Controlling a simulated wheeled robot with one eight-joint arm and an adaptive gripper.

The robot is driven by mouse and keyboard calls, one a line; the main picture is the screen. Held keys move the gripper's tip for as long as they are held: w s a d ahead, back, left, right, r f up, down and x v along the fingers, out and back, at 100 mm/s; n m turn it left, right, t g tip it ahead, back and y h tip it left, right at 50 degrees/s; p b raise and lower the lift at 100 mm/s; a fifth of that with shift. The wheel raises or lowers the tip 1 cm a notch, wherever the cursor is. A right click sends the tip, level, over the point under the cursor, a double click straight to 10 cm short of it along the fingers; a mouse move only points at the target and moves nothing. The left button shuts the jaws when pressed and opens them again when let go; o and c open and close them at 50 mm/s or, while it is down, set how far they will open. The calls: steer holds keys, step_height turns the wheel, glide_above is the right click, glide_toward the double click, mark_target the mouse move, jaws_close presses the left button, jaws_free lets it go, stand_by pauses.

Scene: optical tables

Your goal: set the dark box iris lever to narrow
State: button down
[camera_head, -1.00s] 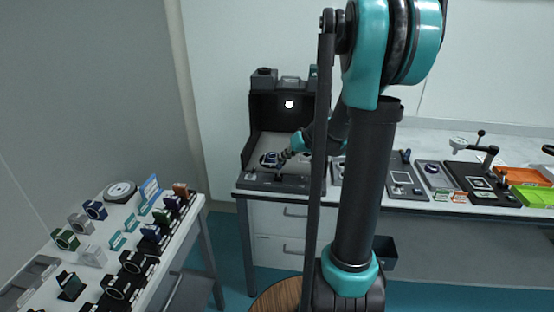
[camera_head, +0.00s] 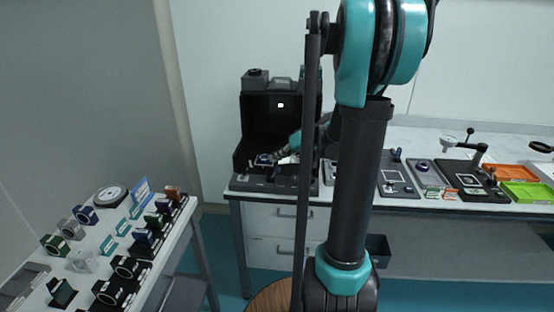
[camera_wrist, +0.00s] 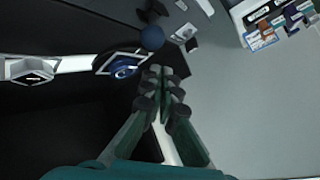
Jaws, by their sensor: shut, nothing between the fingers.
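The dark box (camera_head: 262,128) stands open-fronted on the far bench, with a small bright spot (camera_head: 281,105) on its black back wall. My gripper (camera_head: 268,160) is low at the box's front, partly hidden by my arm. In the wrist view my gripper (camera_wrist: 166,76) is shut and empty. A blue ringed part (camera_wrist: 122,67), apparently the iris, lies just left of the fingertips. A dark blue ball knob (camera_wrist: 152,38) is just beyond them, apart from them in the picture. I cannot tell surely whether this knob is the iris lever, nor its setting.
A white slab in the wrist view (camera_wrist: 75,64) carries another holder at left. Several devices line the bench right of the box, with an orange tray (camera_head: 512,173) and a green tray (camera_head: 530,191). A side table (camera_head: 75,235) at left holds many optics.

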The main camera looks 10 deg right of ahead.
steer(key=w+r, duration=0.2)
steer(key=w, duration=0.2)
steer(key=s+d+f+v, duration=0.1)
steer(key=v, duration=0.8)
steer(key=shift+d, duration=0.15)
steer(key=shift+s+f, duration=0.1)
